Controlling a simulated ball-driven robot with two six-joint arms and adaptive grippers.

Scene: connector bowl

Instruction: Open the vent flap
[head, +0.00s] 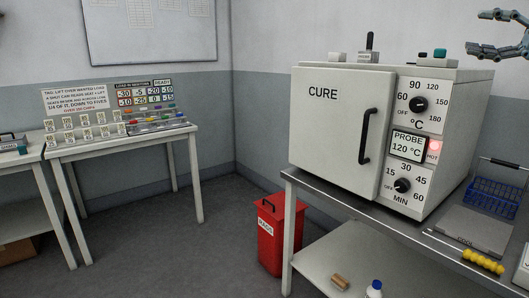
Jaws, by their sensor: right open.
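The white curing oven (335,140), marked CURE, stands on a bench at the right. Its door with a black vertical handle is shut. On its top is a grey upright piece with a dark lever (368,44), probably the vent flap's handle; the flap itself cannot be made out clearly. My right gripper (477,31) is at the upper right edge, open and empty. It appears to the right of the oven's top, apart from it. My left gripper is out of view.
A teal-topped block (440,54) sits on the oven's top. The probe display (407,146) reads 120 °C, with a red HOT lamp beside it. A blue wire basket (494,196) and yellow-handled tool (483,261) lie right. A red bin (278,235) stands below.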

